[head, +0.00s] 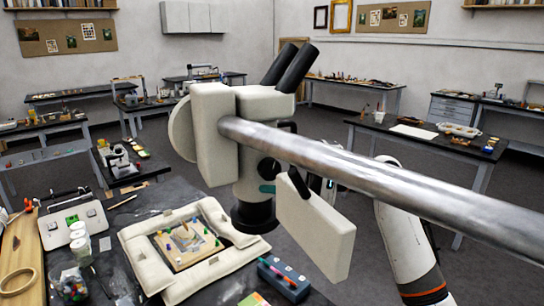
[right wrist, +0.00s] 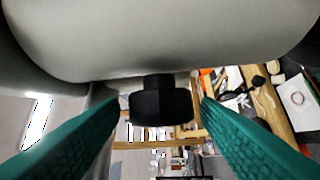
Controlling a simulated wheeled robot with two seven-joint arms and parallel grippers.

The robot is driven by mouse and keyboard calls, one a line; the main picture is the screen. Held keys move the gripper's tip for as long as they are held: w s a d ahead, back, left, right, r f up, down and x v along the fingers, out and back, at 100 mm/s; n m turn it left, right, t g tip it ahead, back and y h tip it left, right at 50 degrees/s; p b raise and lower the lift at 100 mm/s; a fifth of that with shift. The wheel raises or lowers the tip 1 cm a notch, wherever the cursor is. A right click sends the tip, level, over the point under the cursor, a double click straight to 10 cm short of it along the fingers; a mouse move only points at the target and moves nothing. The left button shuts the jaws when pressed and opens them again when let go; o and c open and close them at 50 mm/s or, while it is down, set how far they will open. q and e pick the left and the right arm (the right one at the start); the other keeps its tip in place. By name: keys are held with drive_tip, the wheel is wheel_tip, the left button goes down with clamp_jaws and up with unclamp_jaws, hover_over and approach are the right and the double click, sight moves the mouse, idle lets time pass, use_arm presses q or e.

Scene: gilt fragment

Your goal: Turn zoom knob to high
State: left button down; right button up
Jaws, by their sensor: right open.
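The microscope (head: 250,150) is cream-coloured, with two black eyepieces and a black objective, and hangs from a thick metal boom. A black knob (right wrist: 160,104) shows in the right wrist view between the teal fingers of my right gripper (right wrist: 160,108). The fingers are apart, with a visible gap on each side of the knob. In the head view my right gripper (head: 270,182) is mostly hidden behind the boom and a cream panel; one teal finger shows beside the microscope body, just under a dark knob (head: 268,169). The knob's setting marks cannot be read. My left gripper is not in view.
The metal boom (head: 400,175) crosses in front of the microscope and my right arm. Below lie a cushioned frame (head: 140,246) holding a gilt piece, a blue block with pens (head: 283,280), jars (head: 80,245) and a power-supply-like box (head: 60,225). Other benches stand farther back.

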drive_tip(key=shift+a, duration=0.55)
drive_tip(key=c, duration=1)
drive_tip(key=y+b, duration=0.1)
drive_tip(key=b, duration=0.3)
drive_tip(key=m+y+b, duration=0.1)
drive_tip(key=b, duration=0.3)
drive_tip(key=m+t+y+b, duration=0.1)
drive_tip(key=b, duration=0.3)
drive_tip(key=shift+f+y, duration=0.3)
drive_tip(key=shift+f, duration=0.05)
drive_tip(key=shift+r, duration=0.3)
drive_tip(key=o, duration=1)
